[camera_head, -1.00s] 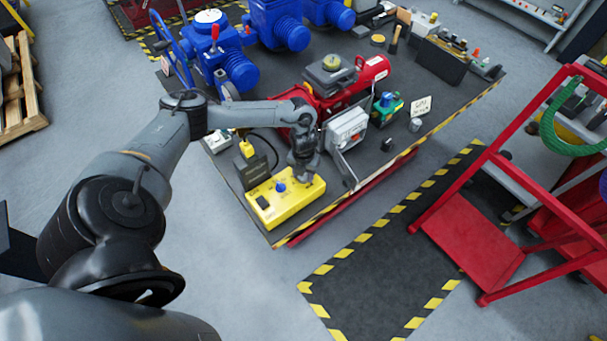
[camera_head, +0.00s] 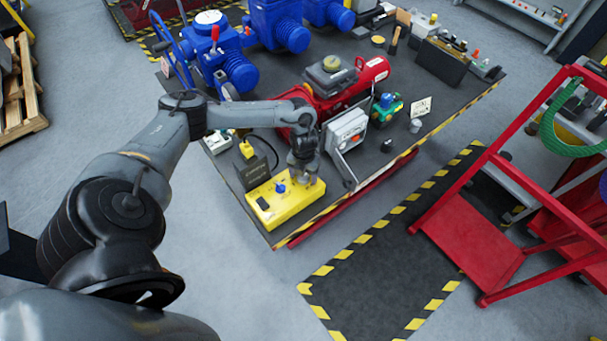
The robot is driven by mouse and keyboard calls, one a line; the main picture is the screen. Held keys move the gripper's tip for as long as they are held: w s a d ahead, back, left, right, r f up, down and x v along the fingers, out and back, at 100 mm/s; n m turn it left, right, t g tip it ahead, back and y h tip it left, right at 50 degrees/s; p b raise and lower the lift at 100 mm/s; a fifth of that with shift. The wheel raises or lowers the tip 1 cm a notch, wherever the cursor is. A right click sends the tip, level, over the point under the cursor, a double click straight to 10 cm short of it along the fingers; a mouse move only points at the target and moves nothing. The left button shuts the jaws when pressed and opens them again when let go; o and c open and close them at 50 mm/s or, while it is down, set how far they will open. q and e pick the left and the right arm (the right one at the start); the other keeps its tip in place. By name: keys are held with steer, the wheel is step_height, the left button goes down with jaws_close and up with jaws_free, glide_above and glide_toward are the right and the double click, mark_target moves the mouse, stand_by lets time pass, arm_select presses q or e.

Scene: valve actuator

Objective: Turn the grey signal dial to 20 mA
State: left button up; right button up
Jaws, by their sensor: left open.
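A yellow control box (camera_head: 287,209) lies near the front corner of the dark workbench. A blue knob (camera_head: 281,188) stands on its top, and a dark patch (camera_head: 263,204) is at its left end. My left gripper (camera_head: 306,180) points down at the right end of the box, right of the blue knob. It is open. The grey signal dial cannot be made out; the gripper covers that end of the box. Whether the fingers touch anything there is too small to tell. My right gripper is out of view.
Blue valve units (camera_head: 238,72) fill the back left. Open floor lies in front of the bench.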

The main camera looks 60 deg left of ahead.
arm_select(q)
step_height(320, 180, up, 10)
steer(key=shift+r, duration=0.2)
stand_by(0.6)
